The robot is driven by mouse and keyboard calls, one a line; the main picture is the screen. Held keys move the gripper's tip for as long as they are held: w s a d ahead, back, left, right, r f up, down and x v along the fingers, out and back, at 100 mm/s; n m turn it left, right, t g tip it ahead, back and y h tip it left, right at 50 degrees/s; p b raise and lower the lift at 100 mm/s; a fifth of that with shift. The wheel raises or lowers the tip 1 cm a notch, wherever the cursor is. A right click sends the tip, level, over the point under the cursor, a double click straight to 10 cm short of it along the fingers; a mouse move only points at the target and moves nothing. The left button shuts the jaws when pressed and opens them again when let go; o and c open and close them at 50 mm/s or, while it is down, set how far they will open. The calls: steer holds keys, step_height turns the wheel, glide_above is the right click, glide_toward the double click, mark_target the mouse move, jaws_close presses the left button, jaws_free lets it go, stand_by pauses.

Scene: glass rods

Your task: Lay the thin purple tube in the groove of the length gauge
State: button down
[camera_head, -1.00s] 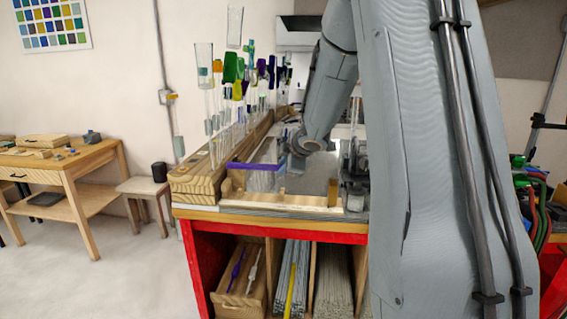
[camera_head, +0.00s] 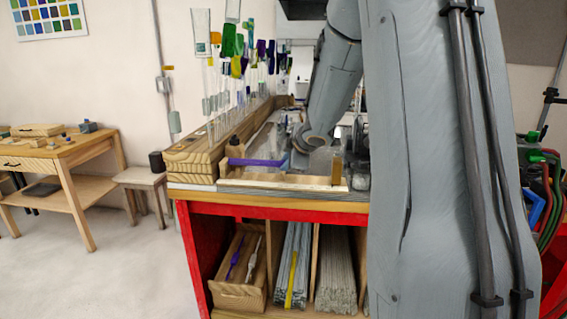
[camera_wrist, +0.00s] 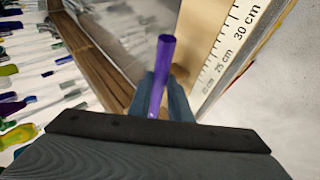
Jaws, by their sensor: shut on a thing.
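My gripper (camera_wrist: 160,98) is shut on the thin purple tube (camera_wrist: 161,75), which sticks out ahead between the fingers in the wrist view. In the head view the tube (camera_head: 255,162) lies roughly level, pointing left from my gripper (camera_head: 289,160). The length gauge (camera_head: 280,184) is a pale wooden strip along the bench's front edge, with an upright block near its right end. Its scale with cm marks (camera_wrist: 226,46) is right of the tube in the wrist view. The tube appears above or behind the gauge; I cannot tell whether they touch. The groove is not clearly visible.
A long wooden rack (camera_head: 205,152) with several upright glass rods and coloured pieces stands along the bench's left side. A wooden block with a dark knob (camera_head: 235,142) is near the tube's left end. Shelves below hold a wooden box (camera_head: 240,288) and bundled rods.

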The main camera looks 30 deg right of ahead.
steer(key=shift+s+f, duration=0.1)
steer(key=shift+f, duration=0.15)
steer(key=shift+a+r+p, duration=0.1)
steer(key=shift+p, duration=0.2)
steer(key=shift+r+p, duration=0.5)
